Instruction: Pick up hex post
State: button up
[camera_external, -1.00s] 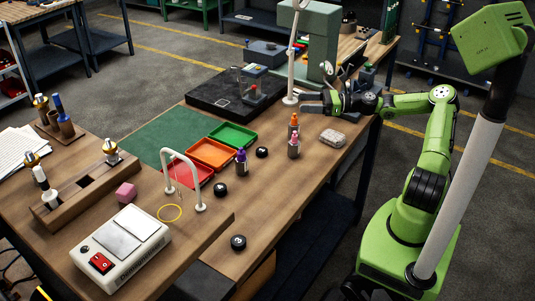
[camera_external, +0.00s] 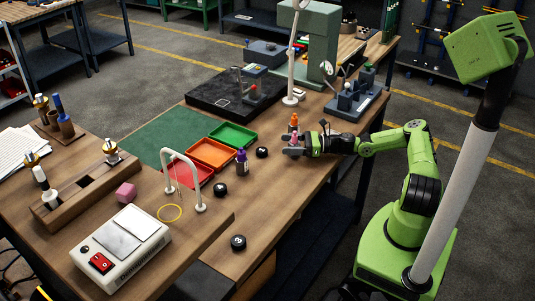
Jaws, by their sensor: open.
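No piece can be made out for certain as the hex post at this size. My gripper (camera_external: 293,145) is open and low over the right part of the wooden table, pointing left. A small bottle-like piece with a pink top (camera_external: 294,138) shows at its fingertips, its lower part hidden by the fingers. I cannot tell whether the fingers touch it. An orange-topped piece (camera_external: 294,121) stands upright just behind it. The pale box-like piece that lay to the right is hidden behind my gripper.
Red (camera_external: 186,173), orange (camera_external: 211,153) and green (camera_external: 233,136) trays lie to the left. A purple-topped bottle (camera_external: 242,163) and black round pieces (camera_external: 262,152) stand nearer. A white arch (camera_external: 199,185), a lamp post (camera_external: 293,70) and a grey fixture (camera_external: 352,103) stand around.

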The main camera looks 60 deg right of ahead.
jog(key=shift+w, duration=0.15)
jog(key=shift+c, duration=0.3)
grip_shut()
jog(key=shift+r, duration=0.15)
notch_tip(320, 180, up, 10)
jog(key=shift+a+p, duration=0.1)
jog(key=shift+p, duration=1.05)
